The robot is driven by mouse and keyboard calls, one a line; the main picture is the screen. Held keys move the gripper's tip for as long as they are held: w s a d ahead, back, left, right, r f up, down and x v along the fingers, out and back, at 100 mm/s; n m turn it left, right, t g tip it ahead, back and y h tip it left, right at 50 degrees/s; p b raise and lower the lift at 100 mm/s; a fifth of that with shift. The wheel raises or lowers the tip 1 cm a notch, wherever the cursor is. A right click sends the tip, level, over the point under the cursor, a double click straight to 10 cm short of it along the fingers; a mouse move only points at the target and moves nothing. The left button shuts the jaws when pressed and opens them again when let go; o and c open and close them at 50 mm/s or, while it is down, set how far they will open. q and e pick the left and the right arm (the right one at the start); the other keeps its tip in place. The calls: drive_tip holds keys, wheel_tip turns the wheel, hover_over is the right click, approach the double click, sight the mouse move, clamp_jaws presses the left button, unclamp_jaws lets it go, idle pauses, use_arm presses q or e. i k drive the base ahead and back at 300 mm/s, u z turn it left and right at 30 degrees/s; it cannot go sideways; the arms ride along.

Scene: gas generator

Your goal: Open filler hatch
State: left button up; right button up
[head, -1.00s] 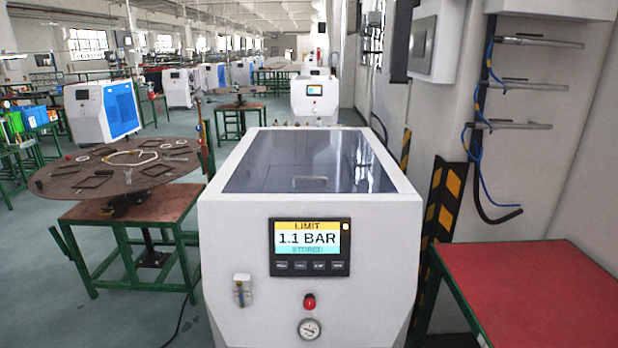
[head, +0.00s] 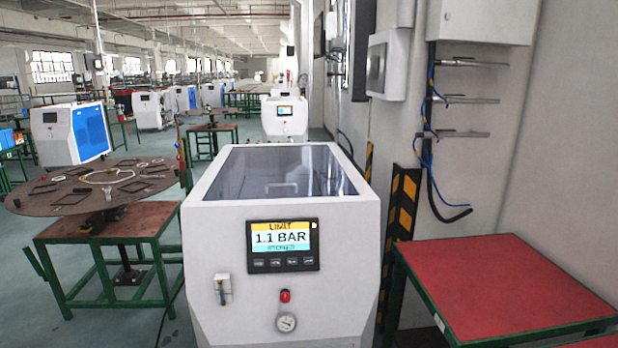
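The white gas generator (head: 215,290) stands in front of me, a little left of the middle of the head view. Its dark glossy top hatch (head: 310,172) lies flat in the white top frame and looks shut. A small light handle (head: 282,188) sits near the hatch's front edge. Neither of my grippers is in view.
A red-topped table (head: 500,290) stands close on the right. A round brown table (head: 95,185) with loose parts is on the left. Hoses (head: 432,160) hang from the right wall. Floor is open at the lower left.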

sight(292, 185)
drive_tip(key=z, duration=0.25)
drive_tip(key=i, duration=1.1)
drive_tip(key=u, duration=0.2)
